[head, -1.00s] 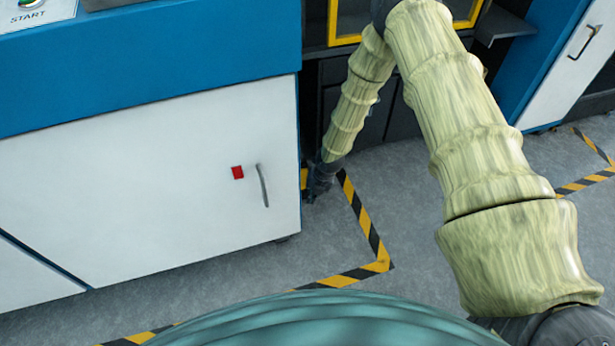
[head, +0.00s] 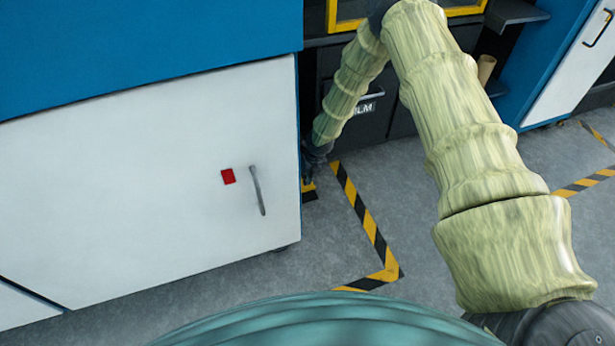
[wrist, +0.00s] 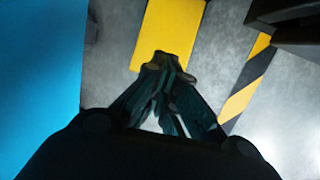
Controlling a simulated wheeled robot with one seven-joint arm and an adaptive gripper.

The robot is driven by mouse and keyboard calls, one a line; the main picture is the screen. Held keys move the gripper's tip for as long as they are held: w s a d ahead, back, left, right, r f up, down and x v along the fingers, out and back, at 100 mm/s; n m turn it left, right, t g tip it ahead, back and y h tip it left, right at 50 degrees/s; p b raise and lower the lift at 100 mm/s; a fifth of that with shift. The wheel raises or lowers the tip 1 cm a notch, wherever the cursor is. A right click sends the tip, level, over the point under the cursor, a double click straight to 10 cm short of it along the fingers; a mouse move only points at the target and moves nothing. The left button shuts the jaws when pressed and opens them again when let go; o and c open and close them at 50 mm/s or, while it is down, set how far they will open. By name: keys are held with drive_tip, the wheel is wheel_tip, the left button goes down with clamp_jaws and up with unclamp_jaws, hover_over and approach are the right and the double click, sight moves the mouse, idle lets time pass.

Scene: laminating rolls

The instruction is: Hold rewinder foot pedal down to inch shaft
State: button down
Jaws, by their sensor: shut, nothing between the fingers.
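The yellow foot pedal (wrist: 170,30) shows in the wrist view as a flat yellow plate over the grey floor. My gripper (wrist: 165,62) is shut and empty, pointing down, with its fingertips over the near part of the plate. I cannot tell whether the tips touch it or whether the plate is pushed down. In the head view my gripper (head: 309,172) hangs low by the corner of the white cabinet. A small piece of the yellow and black pedal (head: 308,187) shows just below it; the rest is hidden behind the cabinet.
A blue and white machine cabinet (head: 150,190) with a handle stands close on the left. Yellow-and-black floor tape (head: 368,222) runs right of my gripper. A dark unit (head: 375,115) stands behind my forearm. Grey floor (head: 400,200) is open beyond the tape.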

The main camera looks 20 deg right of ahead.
sight(303, 186)
drive_tip(key=shift+b+x, duration=2.25)
drive_tip(key=shift+x, duration=0.6)
drive_tip(key=shift+f, duration=0.2)
drive_tip(key=shift+s, duration=0.1)
drive_tip(key=p+v, duration=0.2)
drive_tip(key=w+p+v, duration=0.1)
drive_tip(key=p+v, duration=0.1)
drive_tip(key=v, duration=0.1)
drive_tip(key=a+p+v, duration=0.1)
drive_tip(key=p+v, duration=0.1)
drive_tip(key=v, duration=0.1)
drive_tip(key=shift+w+r+p, duration=0.2)
drive_tip(key=shift+w+p, duration=0.1)
drive_tip(key=shift+w, duration=0.1)
idle(0.7)
